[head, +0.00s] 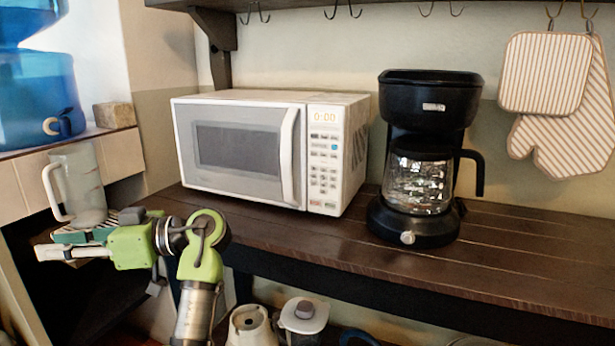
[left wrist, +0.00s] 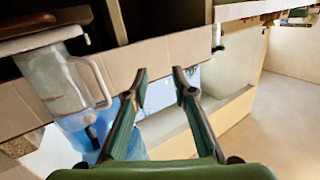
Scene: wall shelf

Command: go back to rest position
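My left gripper (head: 62,245) is at the lower left of the head view, pointing left. In the left wrist view its two green fingers (left wrist: 161,80) are spread apart with nothing between them. A clear pitcher (head: 85,185) with a pale handle stands upright just behind the gripper in the head view; the gripper hides part of its base. The pitcher also shows in the left wrist view (left wrist: 55,82), upside down in the picture and apart from the fingers, to their left. My right gripper is in neither view.
A blue water dispenser (head: 40,100) stands at the left, with a small block (head: 115,116) beside it. A white microwave (head: 240,150) and a black coffee maker (head: 425,120) stand on the dark wooden shelf (head: 530,255). Striped mitts (head: 545,75) hang at right. The shelf's right end is clear.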

